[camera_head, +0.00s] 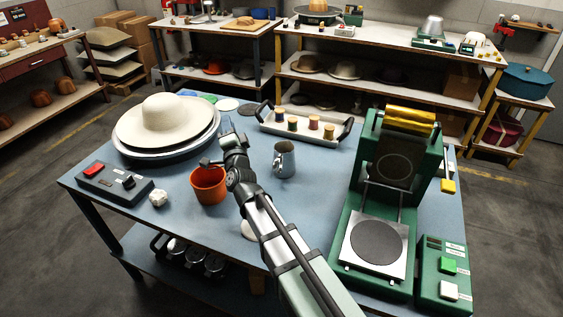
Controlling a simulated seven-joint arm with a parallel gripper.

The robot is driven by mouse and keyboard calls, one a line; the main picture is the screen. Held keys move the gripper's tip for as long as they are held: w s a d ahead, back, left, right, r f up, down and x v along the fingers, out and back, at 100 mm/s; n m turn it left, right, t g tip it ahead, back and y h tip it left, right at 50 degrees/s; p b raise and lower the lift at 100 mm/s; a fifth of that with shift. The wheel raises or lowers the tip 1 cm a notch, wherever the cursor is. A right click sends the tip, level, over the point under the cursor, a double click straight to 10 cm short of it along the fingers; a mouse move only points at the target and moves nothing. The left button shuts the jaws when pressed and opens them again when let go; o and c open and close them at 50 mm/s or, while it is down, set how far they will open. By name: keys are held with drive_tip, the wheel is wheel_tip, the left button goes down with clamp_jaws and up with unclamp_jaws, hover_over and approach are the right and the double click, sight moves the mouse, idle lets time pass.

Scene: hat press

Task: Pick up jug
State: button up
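The jug (284,160) is a small grey metal vessel with a handle on its left side. It stands upright on the blue worktable (330,170), right of my arm's end. My gripper (229,132) is over the table to the left of the jug, apart from it, between the jug and the hat stack. The fingers are small and dark, and I cannot tell whether they are open or shut. Nothing is seen held in them.
An orange pot (208,186) stands just left of my wrist. A cream hat (163,120) lies on round plates behind it. A white tray (275,129) with several spools is behind the jug. The green press (345,218) stands right. A control box (112,184) sits left.

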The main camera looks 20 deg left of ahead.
drive_tip(key=w+d+r+m+t+h, duration=0.1)
drive_tip(key=w+d+r+m+h, duration=0.15)
drive_tip(key=w+d, duration=0.45)
drive_tip(key=w+d+r+m+h, duration=0.1)
drive_tip(key=w+d+m+h, duration=0.15)
drive_tip(key=d, duration=0.95)
drive_tip(key=m+g+y, duration=0.1)
drive_tip(key=g+y, duration=0.5)
drive_tip(key=g, duration=0.9)
approach(276, 172)
drive_tip(key=a, duration=0.1)
drive_tip(key=w+a+f, duration=0.1)
drive_tip(key=a+f, duration=0.1)
drive_tip(key=shift+w+a+f, duration=0.15)
drive_tip(key=shift+w+a, duration=0.2)
drive_tip(key=shift+x, duration=2.95)
drive_tip(key=shift+s, duration=0.25)
clamp_jaws()
drive_tip(key=shift+r, duration=0.2)
